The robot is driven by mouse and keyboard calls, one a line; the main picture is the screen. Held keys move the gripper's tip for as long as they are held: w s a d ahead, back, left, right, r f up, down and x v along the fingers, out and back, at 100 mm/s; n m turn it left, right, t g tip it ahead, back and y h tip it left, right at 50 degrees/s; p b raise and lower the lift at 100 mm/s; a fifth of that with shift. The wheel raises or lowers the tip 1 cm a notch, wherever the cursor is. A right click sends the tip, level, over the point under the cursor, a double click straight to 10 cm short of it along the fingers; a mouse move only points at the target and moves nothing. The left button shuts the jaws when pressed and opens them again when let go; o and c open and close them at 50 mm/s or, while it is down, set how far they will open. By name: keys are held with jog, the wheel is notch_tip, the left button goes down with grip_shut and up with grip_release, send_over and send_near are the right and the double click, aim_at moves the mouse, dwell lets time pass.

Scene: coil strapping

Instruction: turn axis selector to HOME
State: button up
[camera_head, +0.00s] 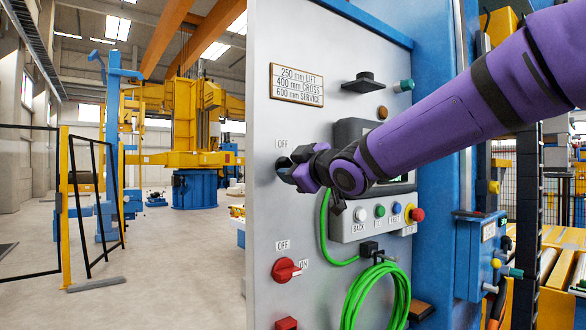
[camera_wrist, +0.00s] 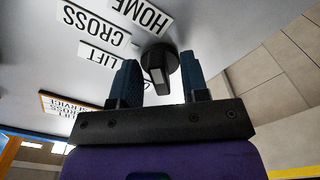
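The axis selector (camera_wrist: 162,62) is a black round knob with a raised bar handle. It shows beyond and between my fingers in the wrist view. White labels reading HOME (camera_wrist: 143,14), CROSS (camera_wrist: 92,22) and LIFT (camera_wrist: 101,55) stand around its left side there. I cannot tell which label the handle points to. My gripper (camera_wrist: 158,62) is open, one finger on each side of the knob; contact is not clear.
The grey panel (camera_head: 300,215) also holds a red switch (camera_head: 286,270), a black lever knob (camera_head: 364,83) and a placard (camera_head: 297,86). A pendant with buttons (camera_head: 379,218) hangs right of my gripper, above a coiled green cable (camera_head: 378,290). Open floor lies left.

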jog(key=v, duration=1)
jog(key=shift+s+d, duration=0.25)
jog(key=shift+s, duration=0.05)
jog(key=s+d+f+m+g+h, duration=0.1)
jog(key=s+d+f+m+h, duration=0.35)
jog(key=d, duration=0.35)
jog(key=s+d+f+m+g+h, duration=0.1)
jog(key=s+d+f+m+h, duration=0.3)
jog(key=d, duration=0.4)
jog(key=s+d+f+m+g+h, duration=0.1)
jog(key=s+d+f+m+g, duration=0.2)
jog(key=s+f, duration=0.3)
jog(key=s+d+f+m+g+h, duration=0.1)
jog(key=s+d+f+m+g, duration=0.2)
jog(key=s+f, duration=0.3)
jog(key=s+m+g, duration=0.1)
jog(key=s, duration=0.4)
jog(key=shift+s+d+f, duration=0.15)
jog(key=shift+d+f, duration=0.05)
jog(key=shift+d, duration=0.05)
